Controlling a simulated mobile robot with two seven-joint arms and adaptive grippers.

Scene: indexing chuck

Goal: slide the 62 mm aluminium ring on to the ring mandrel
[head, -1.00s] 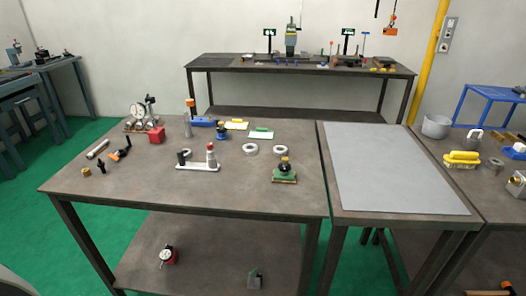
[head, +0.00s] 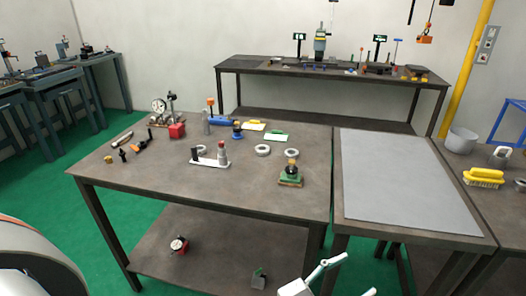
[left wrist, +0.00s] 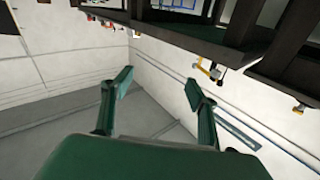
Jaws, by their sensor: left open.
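Two metal rings lie on the near table's right half, a left ring (head: 263,150) and a right ring (head: 291,153). I cannot tell which ring is the 62 mm one. My right gripper is not in view.
A green-based block with a dark knob (head: 291,175) stands near the table's front right. A dial gauge stand (head: 160,110) and red block (head: 177,130) are at the back left. A bare grey sheet (head: 400,185) covers the right-hand table. A shelf (head: 215,235) lies below.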

